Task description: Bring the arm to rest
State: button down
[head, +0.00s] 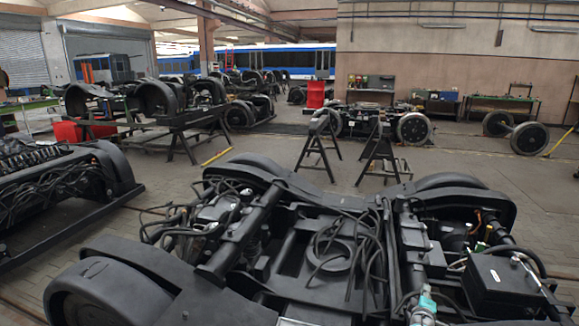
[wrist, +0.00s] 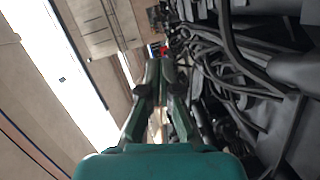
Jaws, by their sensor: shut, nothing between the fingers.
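My gripper (wrist: 160,64) shows in the wrist view, with its green body at the bottom edge and its two dark green fingers reaching up the middle. The fingertips are together and hold nothing. Dark cables and black parts (wrist: 240,55) fill the right side of that view, beside the fingers. The gap between them and the fingers is hard to judge. In the head view I cannot make out the arm with certainty; a small teal piece (head: 426,303) shows low at the right, among the bogie's parts.
A large black bogie (head: 150,285) with cables fills the head view's foreground. Another bogie (head: 60,200) lies at the left. Black trestles (head: 318,145) stand behind, with a wheelset (head: 516,133) at the right. Open floor (head: 480,175) lies between them.

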jog(key=s+a+f+y, duration=0.1)
jog(key=s+a+f, duration=0.3)
jog(key=s+f, duration=0.1)
jog(key=s+a+f+m+y, duration=0.1)
jog(key=s+a+f, duration=0.3)
jog(key=s, duration=0.3)
jog(key=s+a+f+y, duration=0.1)
jog(key=s+a+f, duration=0.2)
jog(key=s+f, duration=0.3)
jog(key=shift+s+a+f+m, duration=0.15)
jog(key=shift+s+a+m, duration=0.25)
jog(key=shift+s, duration=0.05)
jog(key=s+a+m+y, duration=0.1)
jog(key=s+a, duration=0.3)
jog(key=s, duration=0.6)
jog(key=s+a+m+y, duration=0.1)
jog(key=s+a, duration=0.3)
jog(key=s, duration=0.5)
jog(key=s+a+m+y, duration=0.15)
jog(key=s+a, duration=0.25)
jog(key=s, duration=0.6)
jog(key=s+a+r+m+y, duration=0.1)
jog(key=s+r+m, duration=0.1)
jog(key=s+r, duration=0.9)
jog(key=s+a+r+m, duration=0.2)
jog(key=s+r, duration=1)
jog(key=shift+a+r+y, duration=0.25)
jog(key=shift+a+y, duration=0.05)
jog(key=shift+y, duration=0.05)
jog(key=shift+m, duration=0.25)
